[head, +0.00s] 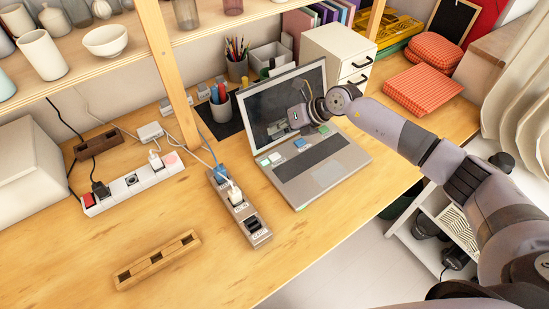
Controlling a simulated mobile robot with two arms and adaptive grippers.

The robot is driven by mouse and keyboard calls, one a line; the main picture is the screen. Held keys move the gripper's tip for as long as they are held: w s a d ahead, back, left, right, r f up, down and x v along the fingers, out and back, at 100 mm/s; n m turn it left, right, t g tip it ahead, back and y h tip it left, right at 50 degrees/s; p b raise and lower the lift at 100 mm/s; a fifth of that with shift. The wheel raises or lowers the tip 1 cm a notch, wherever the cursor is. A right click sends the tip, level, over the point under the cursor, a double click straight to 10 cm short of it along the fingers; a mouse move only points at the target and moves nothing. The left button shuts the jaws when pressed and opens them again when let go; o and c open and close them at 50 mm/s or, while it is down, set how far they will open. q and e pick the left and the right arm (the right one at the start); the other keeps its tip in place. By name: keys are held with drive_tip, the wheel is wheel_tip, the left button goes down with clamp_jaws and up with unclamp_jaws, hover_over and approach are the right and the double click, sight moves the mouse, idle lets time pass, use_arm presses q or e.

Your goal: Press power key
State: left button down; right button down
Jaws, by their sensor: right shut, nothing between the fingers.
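An open laptop (327,172) stands on the wooden desk, with its dark screen (265,107) tilted back. Its deck carries a dark keyboard area and several separate raised keys along the hinge side, including a blue key (299,143) and a pale green-white key (263,161). Which one is the power key cannot be read at this size. My right gripper (299,117) is shut and empty, in front of the screen near the hinge-side keys. Whether it touches a key cannot be told. My left gripper is not in view.
A grey power strip (256,232) with plugs lies left of the laptop, and a white strip (133,187) lies farther left. A wooden holder (157,259) sits near the front. A shelf post (170,75) rises at back left.

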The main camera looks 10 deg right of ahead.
drive_tip(key=b, duration=0.4)
hover_over(276, 154)
wheel_tip(276, 154, down, 6)
drive_tip(key=shift+r, duration=0.2)
drive_tip(key=shift+f, duration=0.6)
drive_tip(key=shift+f+b, duration=0.15)
drive_tip(key=shift+b, duration=0.2)
drive_tip(key=shift+f, duration=0.25)
drive_tip(key=shift+f+b, duration=0.4)
drive_tip(key=shift+f, duration=0.05)
idle(0.7)
drive_tip(key=shift+r+p, duration=0.75)
drive_tip(key=shift+r, duration=0.1)
drive_tip(key=shift+r, duration=0.15)
